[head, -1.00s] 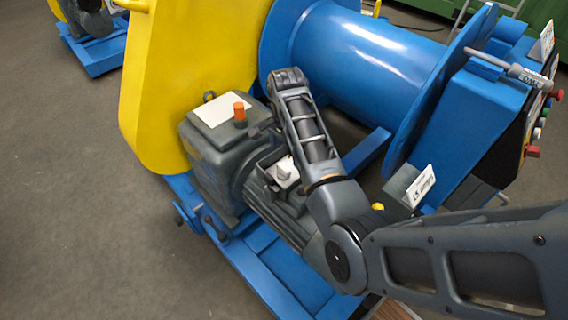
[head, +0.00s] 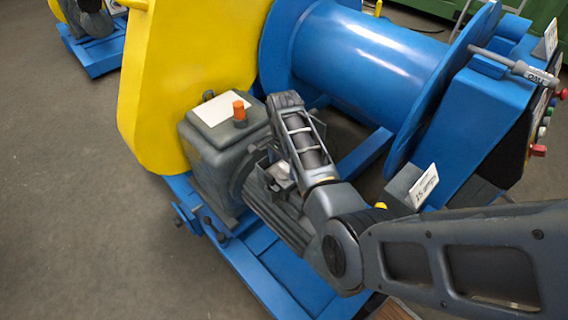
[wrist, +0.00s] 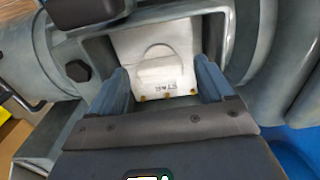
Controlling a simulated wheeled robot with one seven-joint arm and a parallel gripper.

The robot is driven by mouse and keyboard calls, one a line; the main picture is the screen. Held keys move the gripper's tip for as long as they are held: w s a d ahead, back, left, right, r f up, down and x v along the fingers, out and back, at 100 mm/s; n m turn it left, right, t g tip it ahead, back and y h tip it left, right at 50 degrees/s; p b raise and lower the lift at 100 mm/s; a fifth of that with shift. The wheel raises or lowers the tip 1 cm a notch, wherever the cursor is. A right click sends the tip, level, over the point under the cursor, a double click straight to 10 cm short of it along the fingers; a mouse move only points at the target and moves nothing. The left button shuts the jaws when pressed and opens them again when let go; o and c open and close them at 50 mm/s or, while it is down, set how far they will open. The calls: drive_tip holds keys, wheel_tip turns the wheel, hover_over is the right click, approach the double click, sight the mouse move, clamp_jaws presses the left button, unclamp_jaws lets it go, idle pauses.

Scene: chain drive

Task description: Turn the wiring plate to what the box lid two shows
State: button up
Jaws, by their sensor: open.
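The wiring plate (wrist: 160,75) is a pale plate with a raised block inside an open grey box on the motor. Several brass dots run along the plate's near edge. My gripper (wrist: 164,74) is open, with one finger on each side of the raised block; I cannot tell whether they touch it. In the head view a bit of the pale plate (head: 283,171) shows beside my wrist, and my arm hides most of the gripper. I cannot make out which part is box lid two.
The grey motor (head: 268,205) stands on a blue frame (head: 262,262). A grey gearbox with an orange cap (head: 239,110) adjoins it, by a yellow guard (head: 165,75). A blue drum (head: 355,60) lies behind. A small "15 amps" sign (head: 425,186) stands right of my arm.

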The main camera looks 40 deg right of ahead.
drive_tip(key=shift+c, duration=0.3)
drive_tip(key=c, duration=1)
drive_tip(key=shift+r+n+p, duration=0.1)
drive_tip(key=shift+n+p, duration=0.2)
drive_tip(key=shift+p, duration=0.1)
drive_tip(key=n+p, duration=0.2)
drive_tip(key=shift+n, duration=0.4)
drive_tip(key=n+p, duration=0.2)
drive_tip(key=n, duration=0.3)
drive_tip(key=shift+n, duration=0.3)
drive_tip(key=n+p, duration=0.1)
drive_tip(key=n, duration=0.3)
drive_tip(key=shift+p, duration=0.4)
drive_tip(key=shift+n+p, duration=0.4)
drive_tip(key=shift+n, duration=2)
